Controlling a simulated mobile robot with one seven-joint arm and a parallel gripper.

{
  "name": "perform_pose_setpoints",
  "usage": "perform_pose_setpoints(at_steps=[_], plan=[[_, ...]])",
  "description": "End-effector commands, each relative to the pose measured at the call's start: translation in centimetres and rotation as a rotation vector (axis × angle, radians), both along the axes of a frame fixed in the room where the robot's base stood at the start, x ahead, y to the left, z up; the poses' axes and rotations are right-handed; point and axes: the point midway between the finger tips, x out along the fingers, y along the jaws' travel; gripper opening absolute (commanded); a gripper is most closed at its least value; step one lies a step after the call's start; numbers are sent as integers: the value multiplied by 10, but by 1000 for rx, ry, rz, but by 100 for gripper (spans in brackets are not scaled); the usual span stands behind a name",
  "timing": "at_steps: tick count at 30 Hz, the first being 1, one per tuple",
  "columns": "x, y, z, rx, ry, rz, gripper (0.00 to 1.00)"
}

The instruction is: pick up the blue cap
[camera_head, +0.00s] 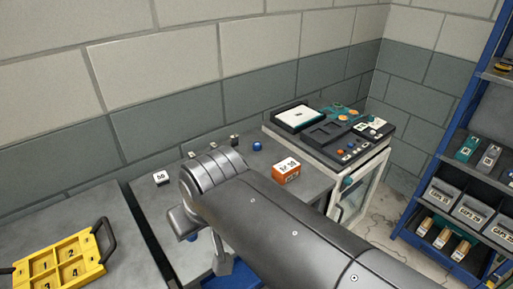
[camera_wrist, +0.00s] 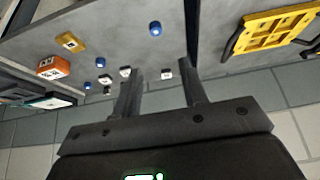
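Several blue caps show on the grey bench, and I cannot tell which one is meant. In the wrist view, one blue cap (camera_wrist: 155,28) lies apart from the other items, beyond my fingertips. Two smaller-looking blue caps, one (camera_wrist: 101,62) and another (camera_wrist: 88,85), are to the left among small blocks. My arm hides part of the bench in the head view.
A yellow block (camera_wrist: 70,42) shows in the wrist view. A yellow tray (camera_head: 20,272) is at left, a machine (camera_head: 330,130) at right, and a blue-framed shelf (camera_head: 437,160) beyond.

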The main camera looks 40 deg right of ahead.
Motion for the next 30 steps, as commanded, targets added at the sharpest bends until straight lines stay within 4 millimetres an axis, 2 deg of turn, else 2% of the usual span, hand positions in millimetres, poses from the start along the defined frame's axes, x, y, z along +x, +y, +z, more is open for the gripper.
perform_pose_setpoints(at_steps=[2,9,17,23,30], plan=[[0,0,0,0,0,0,39],[0,0,0,0,0,0,57],[2,0,0,-2,6,4,57],[27,-2,-7,-34,79,57,57],[75,-6,-30,-81,220,174,57]])
